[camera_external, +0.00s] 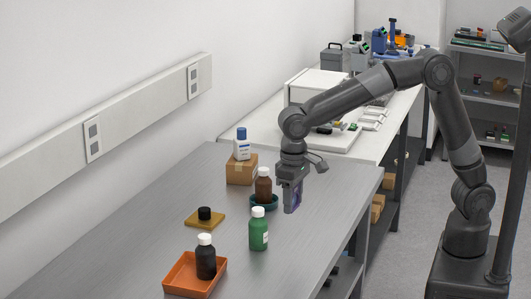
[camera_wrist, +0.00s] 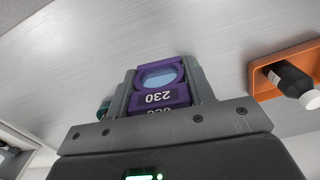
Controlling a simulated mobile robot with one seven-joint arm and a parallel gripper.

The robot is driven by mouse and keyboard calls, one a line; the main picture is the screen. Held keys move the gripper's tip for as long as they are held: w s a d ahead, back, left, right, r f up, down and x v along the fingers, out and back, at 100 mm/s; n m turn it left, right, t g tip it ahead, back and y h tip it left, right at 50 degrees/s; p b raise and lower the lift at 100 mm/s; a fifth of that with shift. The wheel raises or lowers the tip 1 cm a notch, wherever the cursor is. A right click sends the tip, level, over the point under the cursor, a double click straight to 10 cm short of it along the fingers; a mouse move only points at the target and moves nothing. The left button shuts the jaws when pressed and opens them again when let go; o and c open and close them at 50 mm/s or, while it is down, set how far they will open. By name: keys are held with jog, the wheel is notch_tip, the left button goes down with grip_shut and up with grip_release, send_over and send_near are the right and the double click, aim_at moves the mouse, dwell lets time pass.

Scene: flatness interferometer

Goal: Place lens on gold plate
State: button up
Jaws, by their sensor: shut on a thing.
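My gripper (camera_external: 291,203) is shut on a purple-framed lens, held above the steel table to the right of the brown bottle. In the wrist view the lens (camera_wrist: 158,78) sits between the two grey fingers of my gripper (camera_wrist: 160,72), with a pale blue glass and the marking "230" on its frame. In the external view only a bit of purple shows at the fingers. The gold plate (camera_external: 190,221) lies flat on the table, left of my gripper and apart from it. A small black-capped object (camera_external: 204,213) stands on the plate. The plate is not visible in the wrist view.
A brown bottle (camera_external: 263,186) stands in a teal dish (camera_external: 262,205). A green bottle (camera_external: 258,232) stands nearer the front. An orange tray (camera_external: 178,283) holds a black bottle (camera_external: 206,261). A cardboard box (camera_external: 239,171) bears a white bottle (camera_external: 242,149). The table's right side is bare.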

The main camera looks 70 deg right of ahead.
notch_tip(320, 180, up, 6)
jog(key=shift+f, duration=0.1)
jog(key=w+d, duration=0.8)
jog(key=w, duration=0.4)
jog(key=w+d, duration=0.8)
jog(key=w, duration=0.3)
send_over(214, 219)
jog(key=shift+n, duration=0.4)
jog(key=f, duration=1.1)
jog(key=shift+d+f, duration=0.2)
jog(key=shift+f, duration=0.15)
jog(key=shift+a+f, duration=0.3)
jog(key=shift+f, duration=1.85)
